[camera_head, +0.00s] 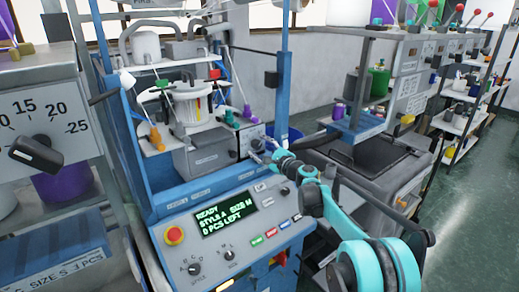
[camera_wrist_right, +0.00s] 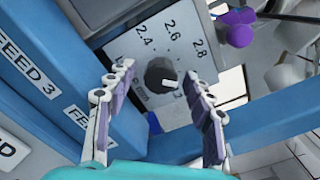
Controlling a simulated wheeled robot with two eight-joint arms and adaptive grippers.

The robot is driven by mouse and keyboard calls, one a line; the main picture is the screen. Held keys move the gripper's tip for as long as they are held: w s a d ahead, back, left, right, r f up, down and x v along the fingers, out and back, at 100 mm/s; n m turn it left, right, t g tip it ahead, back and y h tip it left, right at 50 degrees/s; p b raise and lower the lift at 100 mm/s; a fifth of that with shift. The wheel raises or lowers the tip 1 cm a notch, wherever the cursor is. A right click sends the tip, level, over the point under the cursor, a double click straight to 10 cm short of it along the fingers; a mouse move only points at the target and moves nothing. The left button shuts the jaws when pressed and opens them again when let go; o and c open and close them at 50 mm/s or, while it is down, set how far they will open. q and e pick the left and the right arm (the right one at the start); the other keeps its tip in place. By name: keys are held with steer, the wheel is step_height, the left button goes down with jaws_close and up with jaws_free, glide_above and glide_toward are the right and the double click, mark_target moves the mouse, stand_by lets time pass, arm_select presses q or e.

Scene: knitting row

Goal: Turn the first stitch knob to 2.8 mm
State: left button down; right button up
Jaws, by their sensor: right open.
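The stitch knob (camera_wrist_right: 160,74) is a dark round knob on a pale dial plate (camera_wrist_right: 140,55) marked 2.4, 2.6 and 2.8. A short white mark shows on its right side, toward the lower right in the wrist view. My right gripper (camera_wrist_right: 157,78) is open, with one finger on each side of the knob; I cannot tell whether either finger touches it. In the head view my right gripper (camera_head: 263,152) reaches the small panel on the blue machine and hides much of the dial. My left gripper is not in view.
Blue frame beams with a FEED 3 label (camera_wrist_right: 35,67) run beside the dial.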

steer(key=c, duration=1.2)
steer(key=shift+o, duration=0.2)
steer(key=shift+n, duration=0.4)
steer(key=n+p, duration=0.1)
steer(key=n, duration=0.1)
steer(key=shift+n+p, duration=0.35)
steer(key=shift+n, duration=0.05)
steer(key=n+p, duration=0.1)
steer(key=n, duration=0.3)
